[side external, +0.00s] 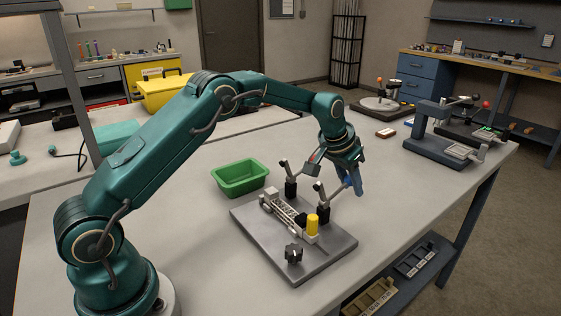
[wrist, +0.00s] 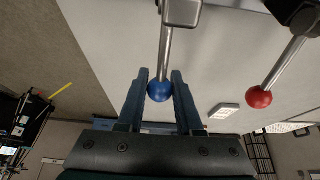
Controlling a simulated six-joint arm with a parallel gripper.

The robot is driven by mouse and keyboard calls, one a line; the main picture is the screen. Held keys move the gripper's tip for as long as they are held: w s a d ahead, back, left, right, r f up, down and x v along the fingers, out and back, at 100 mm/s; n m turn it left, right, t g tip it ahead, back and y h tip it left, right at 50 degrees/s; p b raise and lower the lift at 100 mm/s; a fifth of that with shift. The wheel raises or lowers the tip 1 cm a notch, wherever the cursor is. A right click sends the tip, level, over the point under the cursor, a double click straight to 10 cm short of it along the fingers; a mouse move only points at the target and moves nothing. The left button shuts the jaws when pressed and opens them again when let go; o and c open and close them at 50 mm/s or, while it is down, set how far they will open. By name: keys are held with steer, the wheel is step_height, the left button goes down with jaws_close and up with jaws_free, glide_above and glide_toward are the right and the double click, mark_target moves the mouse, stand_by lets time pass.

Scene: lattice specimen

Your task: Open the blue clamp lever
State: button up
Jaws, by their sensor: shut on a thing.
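The blue clamp lever ends in a blue ball knob (wrist: 160,91) on a metal rod, seen in the wrist view. My gripper (wrist: 160,76) has one finger on each side of this knob and is shut on it. A second lever with a red ball knob (wrist: 260,97) stands apart to the right. In the side view my gripper (side external: 356,184) is at the right of two black clamps on a grey base plate (side external: 325,264); the blue knob is hidden there. A pale lattice specimen (side external: 284,211) lies on the plate, beside a yellow cylinder (side external: 312,225).
A black hand knob (side external: 293,254) stands at the plate's front. A green bin (side external: 240,180) is behind the plate on the left. A press-like device (side external: 436,148) stands at the right of the table. The table between plate and device is mostly clear.

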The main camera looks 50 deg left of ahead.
mark_target(344, 184)
steer(key=o, duration=1)
steer(key=shift+c, duration=0.2)
steer(key=shift+r, duration=0.1)
steer(key=shift+v, duration=2.7)
